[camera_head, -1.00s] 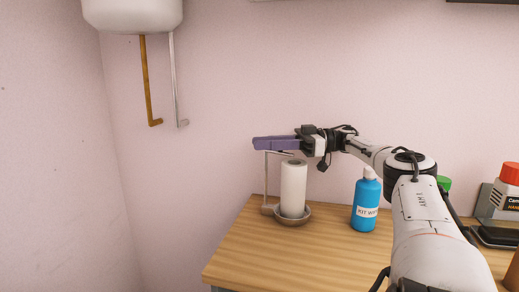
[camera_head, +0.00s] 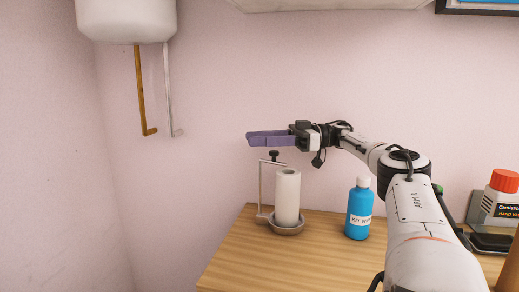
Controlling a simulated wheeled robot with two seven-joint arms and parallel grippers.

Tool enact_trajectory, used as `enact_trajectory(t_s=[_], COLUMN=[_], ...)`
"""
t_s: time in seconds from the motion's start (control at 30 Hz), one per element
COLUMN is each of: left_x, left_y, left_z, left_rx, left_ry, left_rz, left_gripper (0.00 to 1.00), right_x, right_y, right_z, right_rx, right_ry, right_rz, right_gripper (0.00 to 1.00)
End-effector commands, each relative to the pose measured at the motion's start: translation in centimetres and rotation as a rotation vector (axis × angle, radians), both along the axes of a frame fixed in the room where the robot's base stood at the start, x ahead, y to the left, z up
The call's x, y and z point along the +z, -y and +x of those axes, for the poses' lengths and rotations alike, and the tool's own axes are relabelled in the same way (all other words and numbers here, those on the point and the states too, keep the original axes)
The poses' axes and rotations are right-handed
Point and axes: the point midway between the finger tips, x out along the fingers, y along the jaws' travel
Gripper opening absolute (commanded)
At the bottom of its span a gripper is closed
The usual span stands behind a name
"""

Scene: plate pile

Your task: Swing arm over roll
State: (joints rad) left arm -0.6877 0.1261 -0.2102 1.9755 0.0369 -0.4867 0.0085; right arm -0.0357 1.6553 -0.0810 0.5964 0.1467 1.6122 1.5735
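A white paper roll (camera_head: 287,198) stands upright in a round dish-like base (camera_head: 287,229) on the wooden table. A thin metal post (camera_head: 260,190) rises at the left of the roll. A short arm (camera_head: 270,162) runs right from its top, with its end in front of or above the roll's top edge; I cannot tell which. A black knob (camera_head: 274,154) sits on this arm. My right gripper (camera_head: 250,139), with purple fingers, is above the knob and apart from it, pointing left. It holds nothing visible; its finger gap is not clear from this side. My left gripper is out of view.
A blue bottle (camera_head: 359,213) with a white cap stands right of the roll, near my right arm. The wooden table (camera_head: 250,260) is clear in front of the roll.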

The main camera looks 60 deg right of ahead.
Motion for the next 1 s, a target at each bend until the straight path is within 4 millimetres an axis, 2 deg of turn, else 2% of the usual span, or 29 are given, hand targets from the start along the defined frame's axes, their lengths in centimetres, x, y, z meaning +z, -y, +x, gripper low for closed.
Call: enact_trajectory(t_s=[0.03,0.1,0.3,0.67,0.7,0.9,1.0], left_x=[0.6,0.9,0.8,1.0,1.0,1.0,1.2], left_y=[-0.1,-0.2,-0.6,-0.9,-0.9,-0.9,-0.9], left_z=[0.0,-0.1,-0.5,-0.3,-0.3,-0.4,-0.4], left_rx=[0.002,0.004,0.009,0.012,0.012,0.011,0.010], left_ry=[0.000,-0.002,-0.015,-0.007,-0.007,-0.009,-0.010], left_rz=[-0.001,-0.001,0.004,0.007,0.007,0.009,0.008], left_gripper=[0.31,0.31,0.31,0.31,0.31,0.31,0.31], right_x=[1.5,2.8,5.5,6.2,6.2,5.6,4.9], right_y=[0.0,0.0,0.0,0.0,0.0,-0.2,-0.8], right_z=[0.0,0.0,0.0,0.0,0.0,0.4,1.5], right_rx=[0.001,0.000,0.001,0.002,0.002,-0.005,-0.018], right_ry=[-0.003,-0.004,-0.002,0.000,0.000,0.085,0.234], right_rz=[-0.003,-0.003,-0.001,0.001,0.001,-0.086,-0.254], right_gripper=[0.38,0.38,0.38,0.38,0.36,0.03,0.00])
